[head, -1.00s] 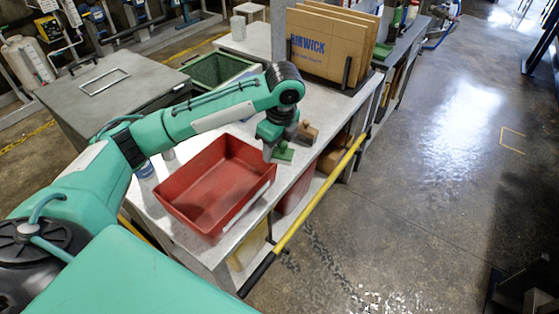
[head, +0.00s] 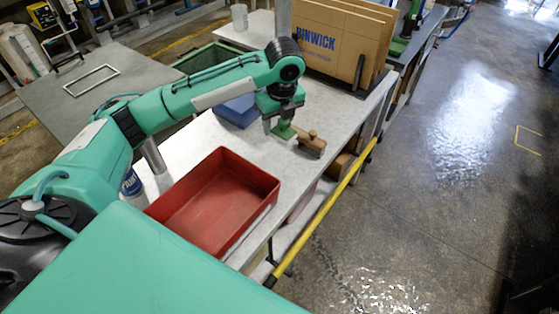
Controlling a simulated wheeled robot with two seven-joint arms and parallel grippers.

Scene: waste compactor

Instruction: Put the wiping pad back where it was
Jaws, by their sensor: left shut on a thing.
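The wiping pad, a small green pad (head: 283,131), is under my left gripper (head: 282,121) in the head view. The gripper points down over the grey worktop (head: 225,139) and is shut on the pad, with its fingers partly hiding it. I cannot tell whether the pad touches the worktop. A brown wooden block with a knob (head: 312,144) lies just to the right of the pad. My right gripper is not in view.
A red open tray (head: 222,172), empty, stands nearer on the worktop. A blue item (head: 238,110) lies behind my forearm. Cardboard sheets (head: 335,45) stand in a rack at the back. A yellow rail (head: 330,205) runs along the right edge.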

